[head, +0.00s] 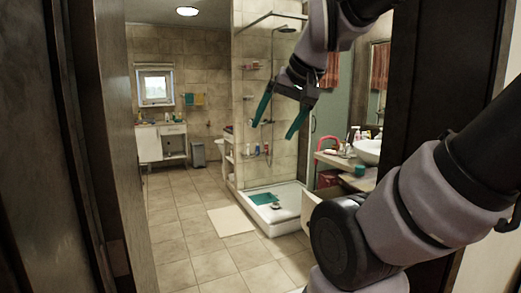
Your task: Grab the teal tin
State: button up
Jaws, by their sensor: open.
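A small teal object, likely the teal tin (360,170), sits on the counter (355,182) at the right, below and in front of the white basin (368,152). It is small in the head view and my arm stands close beside it in the picture. My gripper (272,132) hangs in the upper middle, its two teal fingers pointing down and spread apart. Nothing is between the fingers. It is well apart from the tin, up and to the left in the picture.
A dark door frame (90,150) stands at the left and another dark panel at the right. A shower tray (285,222) with a teal mat (263,199) lies ahead. Bottles (356,134) stand by the basin. The tiled floor is clear around a pale mat (230,221).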

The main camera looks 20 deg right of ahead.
aim_at(360, 170)
jog(key=z, duration=1.35)
jog(key=i+u, duration=0.1)
jog(key=u, duration=0.65)
jog(key=i+j+u, duration=0.1)
jog(key=i+u, duration=0.25)
jog(key=i, duration=0.5)
jog(key=i+l+u, duration=0.15)
jog(key=i+u, duration=0.2)
jog(key=i, duration=0.45)
jog(key=i+z, duration=0.1)
jog(key=i, duration=0.4)
jog(key=i+z, duration=0.15)
jog(key=i, duration=0.4)
jog(key=i+j+z, duration=0.1)
jog(key=i, duration=0.4)
jog(key=i+j+z, duration=0.15)
jog(key=i, duration=0.35)
jog(key=i+z, duration=0.2)
jog(key=z, duration=0.2)
jog(key=i+z, duration=0.15)
jog(key=z, duration=0.25)
jog(key=i+j+z, duration=0.15)
jog(key=z, duration=0.25)
jog(key=i+j+z, duration=0.15)
jog(key=z, duration=3.1)
